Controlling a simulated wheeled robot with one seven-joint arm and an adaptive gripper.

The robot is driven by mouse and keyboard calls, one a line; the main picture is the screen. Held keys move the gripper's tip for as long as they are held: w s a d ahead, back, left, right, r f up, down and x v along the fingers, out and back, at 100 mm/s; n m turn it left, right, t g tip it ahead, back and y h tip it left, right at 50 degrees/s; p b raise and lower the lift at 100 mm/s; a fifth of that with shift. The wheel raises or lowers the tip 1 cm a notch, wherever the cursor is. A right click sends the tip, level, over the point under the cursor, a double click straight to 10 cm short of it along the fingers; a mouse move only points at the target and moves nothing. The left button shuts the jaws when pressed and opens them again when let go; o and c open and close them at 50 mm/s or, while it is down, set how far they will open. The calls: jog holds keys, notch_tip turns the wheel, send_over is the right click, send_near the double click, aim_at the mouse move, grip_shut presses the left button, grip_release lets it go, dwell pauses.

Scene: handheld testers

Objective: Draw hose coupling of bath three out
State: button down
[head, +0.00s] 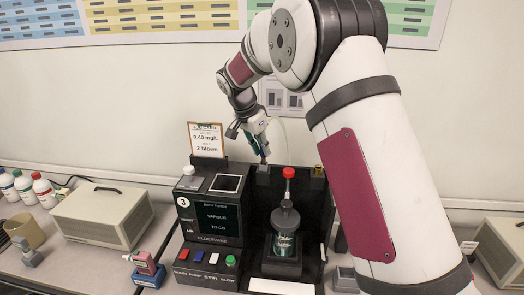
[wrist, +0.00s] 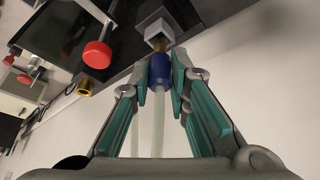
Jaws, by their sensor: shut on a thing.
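Bath three (head: 205,220) is the black unit marked 3, in the middle of the head view. The hose coupling is a blue collar (wrist: 159,70) with a brass end and a pale hose (wrist: 158,125) running back between my fingers. My gripper (wrist: 161,78) is shut on the blue collar, one teal-padded finger on each side. The brass end meets a grey square port block (wrist: 153,28) on the black housing; how deep it sits cannot be told. In the head view my gripper (head: 262,156) is at the unit's back top edge, with the coupling mostly hidden.
A red knob (head: 289,172) stands above a glass vessel (head: 284,243) right of the port. A brass fitting (head: 319,171) is further right. A sign (head: 207,139) stands behind the unit. A beige box (head: 103,214) and several bottles (head: 43,188) are at left.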

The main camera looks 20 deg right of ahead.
jog(key=shift+r, duration=1.7)
